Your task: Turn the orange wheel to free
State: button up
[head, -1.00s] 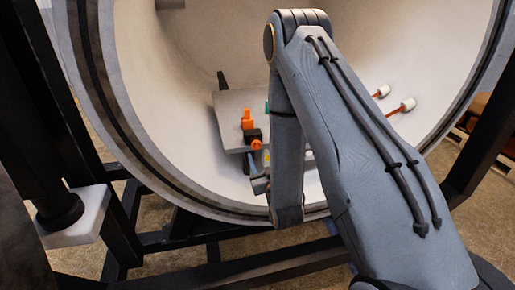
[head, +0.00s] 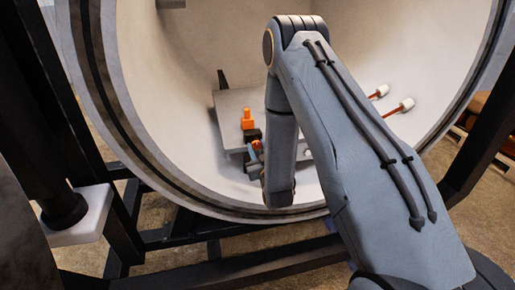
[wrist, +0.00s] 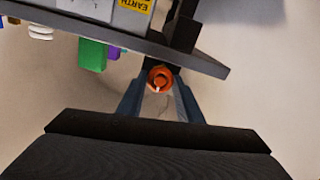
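The orange wheel (wrist: 160,78) shows in the wrist view on the underside of a dark bracket below the shelf edge. My gripper (wrist: 161,88) has one finger on each side of it. The fingers are apart, with the wheel between their tips; I cannot tell whether they touch it. In the head view the wheel (head: 257,146) is a small orange patch in front of a black block, partly covered by my gripper (head: 254,158).
A grey shelf (head: 232,103) with an orange fitting (head: 247,118) stands inside the round pale chamber (head: 200,60). A green block (wrist: 92,55) and a yellow label (wrist: 136,5) are near the shelf. Two white-tipped orange rods (head: 406,104) project at right. The chamber rim surrounds my arm.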

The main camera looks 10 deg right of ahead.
jog(key=shift+c, duration=0.7)
jog(key=shift+n, duration=0.4)
jog(key=n+b, duration=0.1)
jog(key=n, duration=0.1)
jog(key=shift+n, duration=0.4)
jog(key=n+b, duration=0.2)
jog(key=n, duration=0.3)
jog(key=shift+a, duration=0.1)
jog(key=n+b, duration=0.1)
jog(key=n, duration=0.4)
jog(key=shift+f, duration=0.1)
jog(key=n+b, duration=0.1)
jog(key=n, duration=0.3)
jog(key=shift+n, duration=0.3)
